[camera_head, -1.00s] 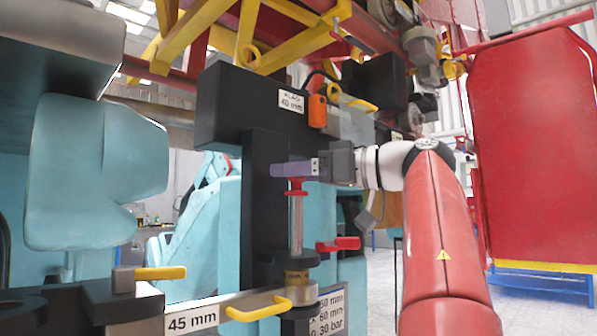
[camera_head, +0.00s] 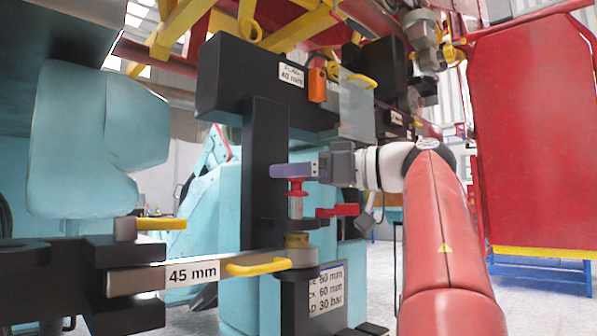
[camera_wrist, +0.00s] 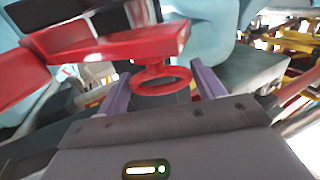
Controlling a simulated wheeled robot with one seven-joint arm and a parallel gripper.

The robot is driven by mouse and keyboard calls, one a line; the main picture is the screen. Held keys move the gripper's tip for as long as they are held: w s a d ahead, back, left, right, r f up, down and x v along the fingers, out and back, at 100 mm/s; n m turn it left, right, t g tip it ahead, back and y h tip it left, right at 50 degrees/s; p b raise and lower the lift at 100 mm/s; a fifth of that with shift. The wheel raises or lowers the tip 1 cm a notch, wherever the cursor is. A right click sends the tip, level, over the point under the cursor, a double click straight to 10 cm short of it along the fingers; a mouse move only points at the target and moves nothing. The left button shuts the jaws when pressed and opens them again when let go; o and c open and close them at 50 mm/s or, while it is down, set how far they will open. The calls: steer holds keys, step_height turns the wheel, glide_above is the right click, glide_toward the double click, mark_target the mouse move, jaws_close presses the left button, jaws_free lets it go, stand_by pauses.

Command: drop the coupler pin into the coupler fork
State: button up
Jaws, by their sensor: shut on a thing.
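My gripper (camera_head: 298,170), with purple fingers, is shut on the red head of the coupler pin (camera_head: 297,187) and holds the pin upright. In the wrist view the pin's red ring (camera_wrist: 160,84) sits between the two fingers. A short length of silver shaft shows under the head and enters the black upper lug of the coupler fork (camera_head: 285,223). The head is still apart from the lug's top. A brass bushing (camera_head: 298,240) shows below this lug; the pin's lower end is hidden.
A bar labelled 45 mm (camera_head: 193,274) with a yellow handle (camera_head: 257,267) runs left from the bushing. A red lever (camera_head: 338,210) sticks out right of the pin. A black upright (camera_head: 265,160) stands close behind. A large red panel (camera_head: 530,140) is at far right.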

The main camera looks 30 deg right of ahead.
steer(key=shift+f+b, duration=0.8)
steer(key=shift+f, duration=0.5)
steer(key=o, duration=1.7)
steer(key=shift+c, duration=0.2)
steer(key=p+v, duration=0.1)
steer(key=v, duration=0.6)
steer(key=shift+s+d, duration=0.25)
steer(key=shift+s, duration=0.1)
